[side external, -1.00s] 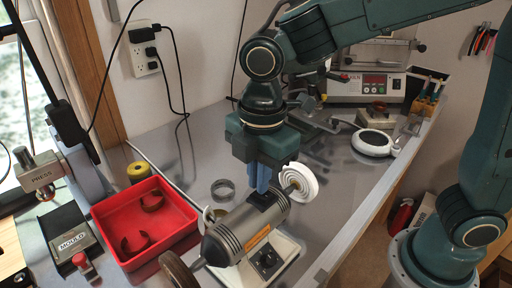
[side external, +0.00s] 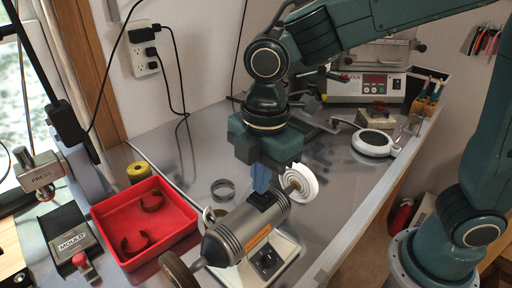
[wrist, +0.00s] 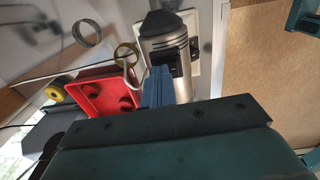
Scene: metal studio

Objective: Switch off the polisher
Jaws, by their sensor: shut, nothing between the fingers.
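The polisher (side external: 240,234) is a grey motor with a white wheel (side external: 301,182) at its right end and a brown wheel (side external: 179,271) at its left, on a pale base with a dark control (side external: 267,262). A black box (side external: 263,201) sits on top of the motor. My gripper (side external: 261,190) points down with its blue fingers shut and empty, tips at the black box; I cannot tell whether they touch. In the wrist view, the fingers (wrist: 158,73) overlap the edge of the black box (wrist: 170,62) on the polisher (wrist: 165,35). Its switch position is unclear.
A red tray (side external: 190,235) holding brown curved pieces stands left of the polisher. A metal ring (side external: 222,189) lies behind it. A yellow roll (side external: 138,172), a press (side external: 40,172) and a round white device (side external: 373,143) stand around. The bench right of the polisher is clear.

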